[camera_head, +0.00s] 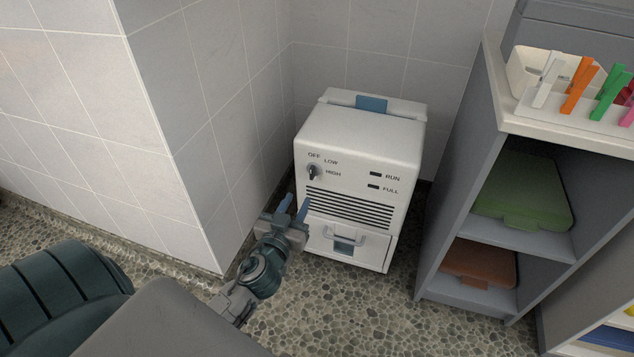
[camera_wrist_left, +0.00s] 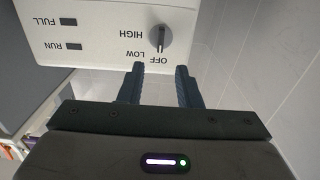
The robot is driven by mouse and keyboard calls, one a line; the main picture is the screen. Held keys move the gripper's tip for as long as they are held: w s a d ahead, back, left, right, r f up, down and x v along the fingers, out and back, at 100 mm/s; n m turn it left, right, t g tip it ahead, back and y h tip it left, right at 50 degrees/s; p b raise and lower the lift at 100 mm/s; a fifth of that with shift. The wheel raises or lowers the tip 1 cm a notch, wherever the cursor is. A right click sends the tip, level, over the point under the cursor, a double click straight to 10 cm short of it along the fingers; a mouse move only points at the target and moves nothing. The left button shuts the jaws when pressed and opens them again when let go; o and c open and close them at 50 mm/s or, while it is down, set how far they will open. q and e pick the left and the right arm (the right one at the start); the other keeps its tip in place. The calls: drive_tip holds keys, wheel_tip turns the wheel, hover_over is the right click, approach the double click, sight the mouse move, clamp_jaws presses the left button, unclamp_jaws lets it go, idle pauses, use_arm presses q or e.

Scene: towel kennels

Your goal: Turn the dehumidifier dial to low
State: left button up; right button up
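The white dehumidifier (camera_head: 362,140) stands on the floor in the wall corner. Its small grey dial (camera_head: 314,171) is at the upper left of the front panel, with the labels OFF, LOW and HIGH around it. The dial (camera_wrist_left: 158,40) also shows upside down in the left wrist view; its dark pointer appears to line up with OFF. My left gripper (camera_head: 295,205) is open and empty, in front of and below the dial. In the left wrist view its two fingertips (camera_wrist_left: 160,68) are apart, short of the dial. My right gripper is not in view.
A tiled wall corner (camera_head: 195,150) stands close left of the dehumidifier. A grey shelf unit (camera_head: 465,150) with green (camera_head: 523,190) and brown (camera_head: 480,262) bins is on the right, a tray of coloured pegs (camera_head: 575,110) on top. Pebbled floor (camera_head: 340,310) is clear in front.

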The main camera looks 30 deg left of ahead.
sight(311, 174)
use_arm(q)
drive_tip(key=x, duration=0.9)
drive_tip(key=shift+w+a, duration=0.2)
drive_tip(key=shift+w, duration=0.1)
clamp_jaws()
